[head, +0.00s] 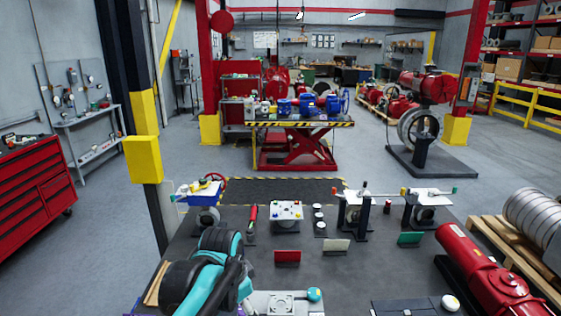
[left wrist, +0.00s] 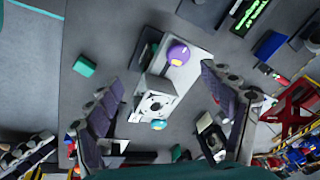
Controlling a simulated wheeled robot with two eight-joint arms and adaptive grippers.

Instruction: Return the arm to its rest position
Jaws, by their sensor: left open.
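My left arm (head: 212,275), teal and black, reaches in at the bottom left of the head view over the dark worktable (head: 225,220). Its fingertips cannot be made out there. In the left wrist view my left gripper (left wrist: 163,78) is open, with its two dark jointed fingers spread wide and nothing held. Between the fingers, apart from them, shows a white plate (left wrist: 184,72) with a purple knob (left wrist: 178,53) and a teal knob (left wrist: 159,125). The white plate also shows at the bottom of the head view (head: 280,304), partly cut off. My right gripper is in neither view.
On the worktable stand a white block (head: 286,211), a red-handled tool (head: 253,213), small red (head: 288,257), cream (head: 336,246) and green (head: 410,239) plates, and valve stands at the back. A large red actuator (head: 490,275) lies at the right. A yellow-wrapped post (head: 143,160) stands left.

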